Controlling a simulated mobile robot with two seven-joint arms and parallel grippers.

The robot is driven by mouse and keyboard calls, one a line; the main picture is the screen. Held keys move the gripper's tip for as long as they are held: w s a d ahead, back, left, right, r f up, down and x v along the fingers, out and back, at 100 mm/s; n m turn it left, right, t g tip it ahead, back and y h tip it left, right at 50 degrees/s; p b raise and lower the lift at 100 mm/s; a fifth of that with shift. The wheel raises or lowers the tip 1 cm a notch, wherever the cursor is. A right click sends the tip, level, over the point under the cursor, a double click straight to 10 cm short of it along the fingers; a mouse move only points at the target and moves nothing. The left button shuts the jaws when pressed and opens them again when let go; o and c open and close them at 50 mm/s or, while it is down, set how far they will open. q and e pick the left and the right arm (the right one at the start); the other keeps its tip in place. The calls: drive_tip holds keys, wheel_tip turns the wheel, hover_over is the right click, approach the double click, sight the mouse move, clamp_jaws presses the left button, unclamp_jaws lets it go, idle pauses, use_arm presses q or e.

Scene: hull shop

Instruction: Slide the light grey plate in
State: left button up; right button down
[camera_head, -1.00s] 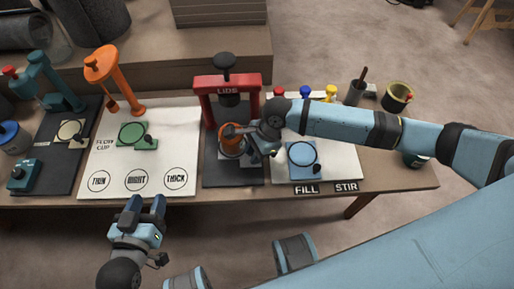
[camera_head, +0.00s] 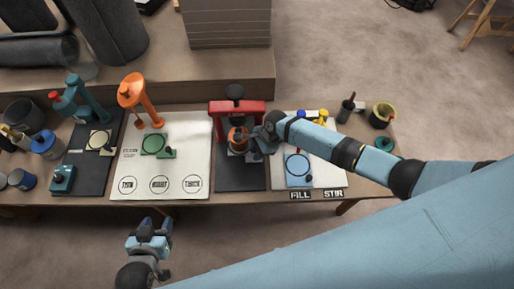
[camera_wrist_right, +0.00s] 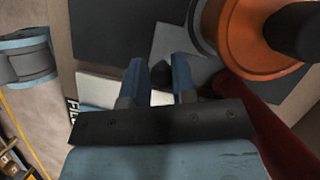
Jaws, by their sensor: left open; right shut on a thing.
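The light grey plate (camera_wrist_right: 200,68) lies on a dark mat (camera_head: 239,180) at the red press (camera_head: 237,107) marked LIDS. My right gripper (camera_head: 262,143) is beside the tin, shut on the plate's small dark knob (camera_wrist_right: 161,74). The gripper hides part of the plate in the head view. My left gripper (camera_head: 156,226) is open and empty in front of the bench's near edge.
A white board (camera_head: 188,160) with a green plate lies left of the mat. A blue plate (camera_head: 298,170) lies on a white sheet to the right. An orange stand (camera_head: 133,95) and a teal press (camera_head: 85,100) stand left. The floor in front is clear.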

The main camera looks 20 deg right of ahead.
drive_tip(key=shift+d+p, duration=0.1)
drive_tip(key=shift+p, duration=0.2)
drive_tip(key=shift+s+d+f, duration=0.15)
drive_tip(key=shift+f, duration=0.05)
drive_tip(key=c, duration=1)
unclamp_jaws()
drive_tip(key=shift+d+f, duration=0.1)
drive_tip(key=shift+d, duration=0.05)
drive_tip(key=shift+o, duration=0.3)
drive_tip(key=shift+r, duration=0.2)
drive_tip(key=p+v, duration=0.1)
drive_tip(key=v, duration=1.2)
drive_tip(key=shift+r, duration=0.25)
